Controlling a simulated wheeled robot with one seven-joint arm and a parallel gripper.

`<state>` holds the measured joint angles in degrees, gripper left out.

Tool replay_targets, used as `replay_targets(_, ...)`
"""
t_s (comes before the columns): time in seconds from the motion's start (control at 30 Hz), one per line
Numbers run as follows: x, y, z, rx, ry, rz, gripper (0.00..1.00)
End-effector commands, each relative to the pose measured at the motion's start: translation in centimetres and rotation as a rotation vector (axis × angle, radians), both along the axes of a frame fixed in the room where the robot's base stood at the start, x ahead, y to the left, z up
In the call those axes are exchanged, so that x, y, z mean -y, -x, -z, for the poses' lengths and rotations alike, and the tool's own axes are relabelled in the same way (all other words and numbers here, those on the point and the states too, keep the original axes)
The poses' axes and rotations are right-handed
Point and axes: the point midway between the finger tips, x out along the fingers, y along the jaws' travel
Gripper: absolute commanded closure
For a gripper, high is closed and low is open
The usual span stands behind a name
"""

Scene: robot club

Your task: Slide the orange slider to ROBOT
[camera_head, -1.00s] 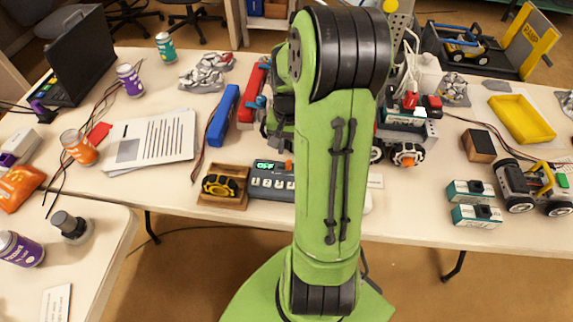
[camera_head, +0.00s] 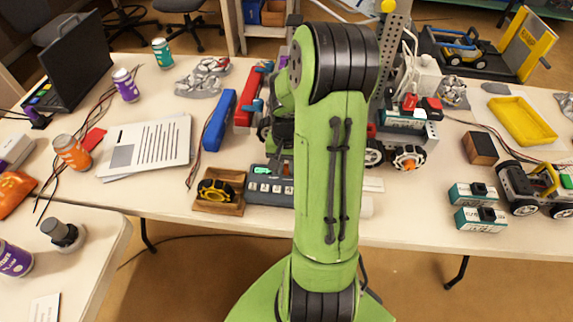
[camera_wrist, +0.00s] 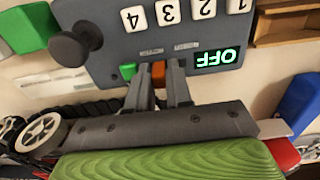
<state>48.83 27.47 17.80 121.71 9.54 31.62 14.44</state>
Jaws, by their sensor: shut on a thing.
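The orange slider (camera_wrist: 158,73) is on a grey control panel (camera_wrist: 107,60), between my two fingertips in the wrist view. My gripper (camera_wrist: 160,84) is shut on it, with one finger on each side. Two small white labels sit just above the slider, too small to read. The panel's display (camera_wrist: 219,57) glows OFF, upside down in this view.
The panel also has numbered white keys (camera_wrist: 202,8), a black knob (camera_wrist: 75,45) and a small green piece (camera_wrist: 128,71). A wheeled robot (camera_head: 405,135) stands behind, to the right.

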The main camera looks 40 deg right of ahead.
Motion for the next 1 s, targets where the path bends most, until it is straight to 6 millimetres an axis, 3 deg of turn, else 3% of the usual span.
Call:
replay_targets(0.17, -0.3, -0.4, -0.1, 0.001, 0.0, -0.003, 1.0)
replay_targets(0.33, -1.5, -2.0, -0.1, 0.001, 0.0, -0.005, 1.0)
replay_targets(0.57, -1.7, -2.3, -0.1, 0.006, -0.001, -0.005, 1.0)
replay_targets(0.6, -1.7, -2.3, -0.1, 0.007, -0.001, -0.005, 0.79)
replay_targets(0.63, -1.7, -2.3, -0.1, 0.007, -0.002, -0.006, 0.74)
replay_targets(1.0, -1.7, -2.2, -0.1, 0.005, 0.0, -0.003, 0.72)
